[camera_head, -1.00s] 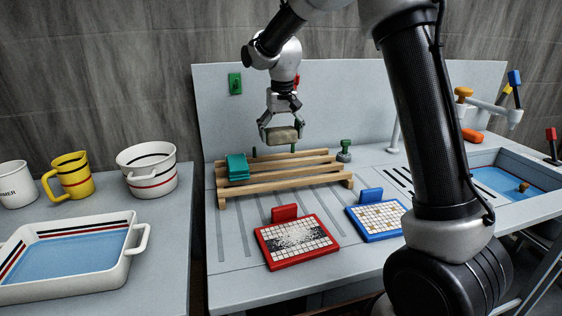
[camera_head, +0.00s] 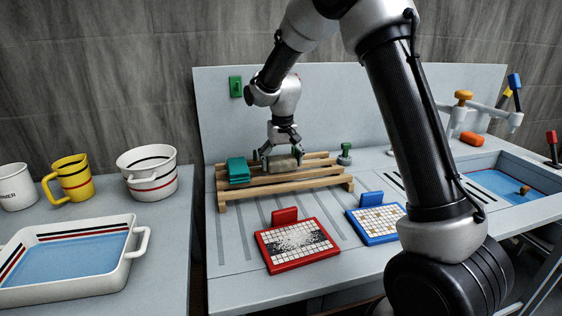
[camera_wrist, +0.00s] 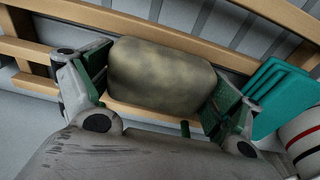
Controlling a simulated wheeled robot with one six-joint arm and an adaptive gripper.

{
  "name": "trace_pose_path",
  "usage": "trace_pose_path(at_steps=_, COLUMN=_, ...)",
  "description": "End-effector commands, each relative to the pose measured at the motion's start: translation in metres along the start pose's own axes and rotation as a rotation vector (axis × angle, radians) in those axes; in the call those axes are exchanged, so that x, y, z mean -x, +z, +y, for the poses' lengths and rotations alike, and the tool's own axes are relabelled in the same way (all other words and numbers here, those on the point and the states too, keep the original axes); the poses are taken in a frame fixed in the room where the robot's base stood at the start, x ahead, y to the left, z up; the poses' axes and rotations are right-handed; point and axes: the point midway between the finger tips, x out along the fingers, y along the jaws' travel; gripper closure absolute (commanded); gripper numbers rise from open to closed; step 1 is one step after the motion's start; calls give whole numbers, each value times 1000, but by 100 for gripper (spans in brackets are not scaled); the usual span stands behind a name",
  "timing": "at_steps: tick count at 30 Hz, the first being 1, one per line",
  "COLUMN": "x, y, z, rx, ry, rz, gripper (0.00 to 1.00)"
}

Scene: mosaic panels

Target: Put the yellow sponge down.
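The sponge (camera_head: 283,161) is a dull, grey-yellow block with dark smudges. It is at the slatted wooden rack (camera_head: 235,192), right of a stack of teal pieces (camera_head: 238,170). My gripper (camera_head: 281,158) points down from above, with one finger at each end of the sponge. In the wrist view, the sponge (camera_wrist: 162,78) lies between the green finger pads, which look to be against its ends. The sponge is level with the slats; whether its underside bears on them is hidden. The teal stack (camera_wrist: 278,95) is close beside one finger in the wrist view.
A green knobbed tool (camera_head: 345,154) stands right of the rack. A red-framed panel (camera_head: 292,245) and a blue-framed panel (camera_head: 375,220) lie in front. A water basin (camera_head: 140,240) and a yellow jug (camera_head: 72,178) are on the left table. The back wall board (camera_head: 340,100) rises behind the rack.

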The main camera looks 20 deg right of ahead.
Motion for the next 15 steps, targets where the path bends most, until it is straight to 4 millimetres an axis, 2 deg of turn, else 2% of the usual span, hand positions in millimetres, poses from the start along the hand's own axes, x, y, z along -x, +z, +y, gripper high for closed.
trace_pose_path(at_steps=11, x=1, y=0, z=0, rx=0, ry=0, rz=1, gripper=0)
trace_pose_path(at_steps=15, x=11, y=-1, z=0, rx=0, ry=-1, rz=4, gripper=0)
